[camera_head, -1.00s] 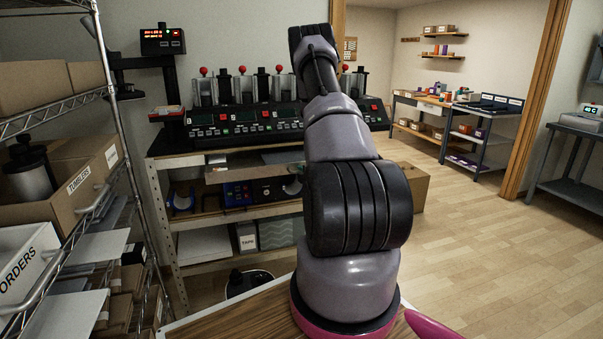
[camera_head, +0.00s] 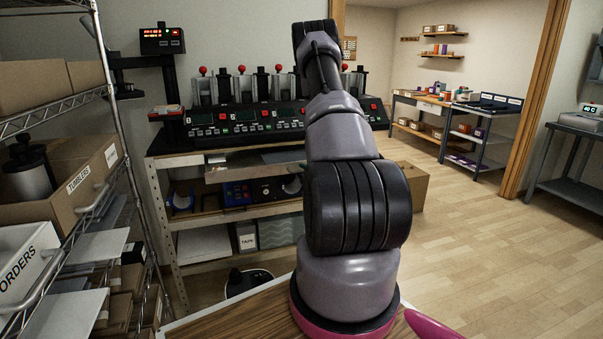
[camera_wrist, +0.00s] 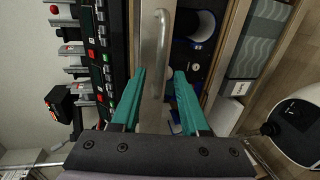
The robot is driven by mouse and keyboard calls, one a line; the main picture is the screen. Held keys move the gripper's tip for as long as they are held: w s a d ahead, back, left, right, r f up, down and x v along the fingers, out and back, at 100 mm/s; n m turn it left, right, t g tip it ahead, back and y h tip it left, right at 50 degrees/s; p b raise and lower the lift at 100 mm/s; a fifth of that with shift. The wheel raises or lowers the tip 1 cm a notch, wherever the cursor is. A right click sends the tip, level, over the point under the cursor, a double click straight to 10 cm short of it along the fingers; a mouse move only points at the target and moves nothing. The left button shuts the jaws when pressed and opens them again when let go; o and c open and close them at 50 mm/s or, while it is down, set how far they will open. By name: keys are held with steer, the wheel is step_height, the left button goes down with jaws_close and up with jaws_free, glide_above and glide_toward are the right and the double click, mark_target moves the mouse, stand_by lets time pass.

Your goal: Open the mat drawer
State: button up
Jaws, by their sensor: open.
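The mat drawer's pale front (camera_wrist: 152,112) runs as a strip up the middle of the wrist view, and part of it shows below the press bench top in the head view (camera_head: 228,173). A silver bar handle (camera_wrist: 161,45) is on it. My gripper (camera_wrist: 160,73) has two teal fingers, spread apart and empty. The handle's lower end lies between the fingertips in the picture, and the rest extends beyond them. I cannot tell whether a finger touches it. In the head view my arm hides the gripper and the handle. How far the drawer stands out is unclear.
Mug presses with red knobs (camera_head: 260,112) line the bench top above the drawer. A shelf below holds blue and dark items (camera_head: 245,193). A wire rack (camera_head: 105,92) stands at the left. The wooden floor (camera_head: 465,235) at the right is open.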

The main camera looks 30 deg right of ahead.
steer(key=v, duration=0.8)
steer(key=shift+w, duration=0.1)
steer(key=w+a+r+m+g+h, duration=0.1)
steer(key=w+r+m, duration=0.15)
steer(key=r, duration=0.35)
steer(key=w+r+m+g, duration=0.1)
steer(key=w+r+m, duration=0.1)
steer(key=r+m, duration=0.25)
steer(key=s+a+r+m+g, duration=0.2)
steer(key=a+r+m, duration=0.4)
steer(key=r, duration=0.5)
steer(key=s+a+r+m+g+y, duration=0.2)
steer(key=s+a+r, duration=0.4)
steer(key=s+a, duration=0.5)
steer(key=s+a+r+m+g+y, duration=0.2)
steer(key=s+a+r+m+y, duration=0.2)
steer(key=s+a, duration=0.7)
step_height(320, 180, up, 2)
steer(key=shift+s+r+y, duration=0.1)
steer(key=shift+s+y, duration=0.4)
steer(key=shift+s, duration=0.7)
